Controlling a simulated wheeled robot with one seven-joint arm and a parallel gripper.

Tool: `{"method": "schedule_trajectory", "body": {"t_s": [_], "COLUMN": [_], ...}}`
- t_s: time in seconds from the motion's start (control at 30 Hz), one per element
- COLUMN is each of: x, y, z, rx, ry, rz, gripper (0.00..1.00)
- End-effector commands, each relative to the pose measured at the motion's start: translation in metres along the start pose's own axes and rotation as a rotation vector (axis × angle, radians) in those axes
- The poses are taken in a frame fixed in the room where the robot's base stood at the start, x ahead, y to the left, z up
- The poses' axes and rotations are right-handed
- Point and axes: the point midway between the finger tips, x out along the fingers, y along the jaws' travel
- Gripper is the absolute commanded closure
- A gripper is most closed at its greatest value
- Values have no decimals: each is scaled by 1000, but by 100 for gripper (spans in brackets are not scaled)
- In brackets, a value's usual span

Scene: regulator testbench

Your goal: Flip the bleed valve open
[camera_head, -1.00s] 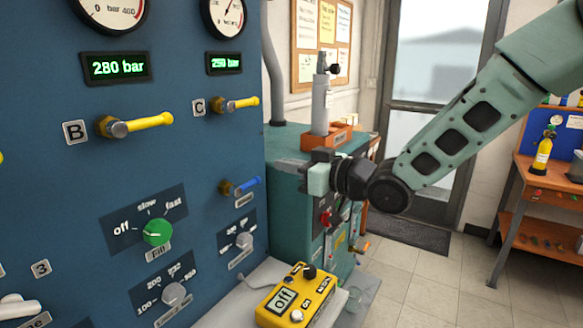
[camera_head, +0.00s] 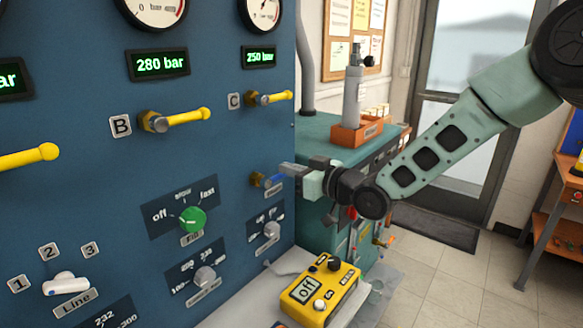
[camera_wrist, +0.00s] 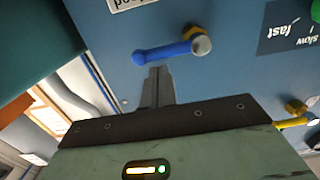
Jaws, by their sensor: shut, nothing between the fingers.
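The bleed valve is a small lever with a blue handle (camera_wrist: 165,52) on a brass stem, mounted on the blue panel. In the head view its brass base (camera_head: 257,179) shows below the C valve, and its blue handle (camera_head: 275,180) is partly covered by my gripper. In the head view my gripper (camera_head: 286,170) is at the handle, reaching in from the right. In the wrist view the closed fingers (camera_wrist: 158,80) point at the handle, with their tips just beside its middle. I cannot tell whether they touch it. The gripper is shut and empty.
Yellow valve levers B (camera_head: 180,118) and C (camera_head: 270,97) stick out of the panel above. A green fill knob (camera_head: 193,219) and a grey knob (camera_head: 271,230) are nearby. A yellow meter (camera_head: 320,291) lies on the ledge below. A teal cabinet (camera_head: 320,150) stands behind my gripper.

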Motion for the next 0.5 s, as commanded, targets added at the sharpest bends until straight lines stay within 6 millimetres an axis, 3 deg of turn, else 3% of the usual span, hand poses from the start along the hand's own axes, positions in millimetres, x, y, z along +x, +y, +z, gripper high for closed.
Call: {"method": "schedule_trajectory", "body": {"t_s": [0.5], "x": [0], "y": [2], "z": [4], "rx": [69], "ry": [0], "rz": [-3], "gripper": [100]}}
